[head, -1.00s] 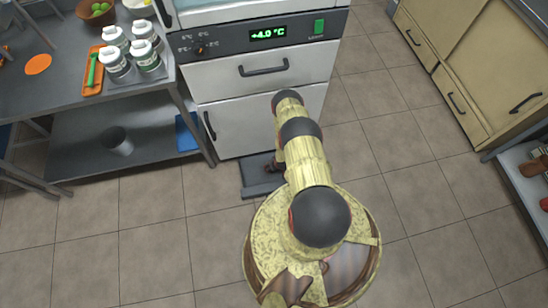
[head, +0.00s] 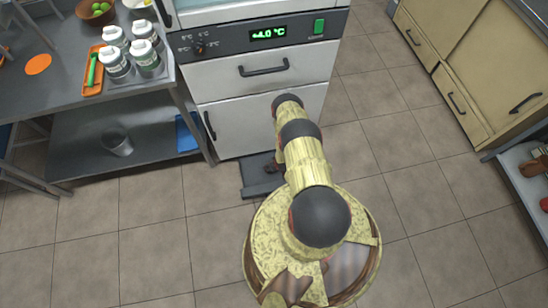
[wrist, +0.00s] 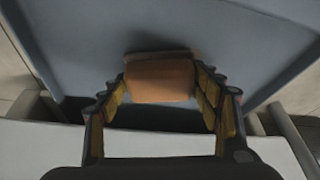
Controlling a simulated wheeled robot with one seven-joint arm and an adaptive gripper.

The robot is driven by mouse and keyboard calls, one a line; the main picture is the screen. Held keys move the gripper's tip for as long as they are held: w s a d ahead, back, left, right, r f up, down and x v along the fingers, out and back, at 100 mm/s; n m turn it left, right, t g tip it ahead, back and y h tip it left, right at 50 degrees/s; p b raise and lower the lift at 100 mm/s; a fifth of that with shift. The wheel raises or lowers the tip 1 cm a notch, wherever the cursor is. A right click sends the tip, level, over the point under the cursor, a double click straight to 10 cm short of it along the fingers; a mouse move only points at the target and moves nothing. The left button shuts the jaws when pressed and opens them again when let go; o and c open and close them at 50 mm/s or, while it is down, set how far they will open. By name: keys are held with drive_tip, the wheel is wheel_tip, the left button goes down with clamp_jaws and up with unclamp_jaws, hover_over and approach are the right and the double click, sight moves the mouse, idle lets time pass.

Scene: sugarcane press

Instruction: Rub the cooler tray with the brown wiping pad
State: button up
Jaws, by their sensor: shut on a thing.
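The cooler tray (head: 256,184) is a flat dark grey tray jutting out low at the foot of the white cooler in the head view. In the wrist view the tray (wrist: 95,38) is blue-grey with a raised rim and fills most of the picture. My gripper (wrist: 162,76) is shut on the brown wiping pad (wrist: 160,82), an orange-brown block between its two fingers. The pad is over the tray's surface; I cannot tell whether it touches. In the head view my arm hides most of the gripper, the pad and part of the tray.
The white cooler (head: 262,100) stands behind the tray, with its door and drawer shut. A steel table (head: 55,110) with bottles (head: 145,60) is at the left. Beige cabinets (head: 480,60) stand at the right. The tiled floor (head: 130,240) between them is clear.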

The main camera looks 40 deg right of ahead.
drive_tip(key=shift+f, duration=0.4)
drive_tip(key=shift+w+a+r, duration=0.1)
drive_tip(key=shift+w+a, duration=0.35)
drive_tip(key=shift+a, duration=0.3)
drive_tip(key=shift+w+a, duration=0.45)
drive_tip(key=shift+a, duration=0.35)
drive_tip(key=shift+s+d+f, duration=0.15)
drive_tip(key=shift+s+d, duration=0.25)
drive_tip(key=shift+d, duration=0.2)
drive_tip(key=shift+s+d+f, duration=0.1)
drive_tip(key=shift+s+d, duration=0.25)
drive_tip(key=shift+d, duration=0.25)
drive_tip(key=shift+s+d+f, duration=0.1)
drive_tip(key=shift+s+d, duration=0.15)
drive_tip(key=shift+s, duration=0.05)
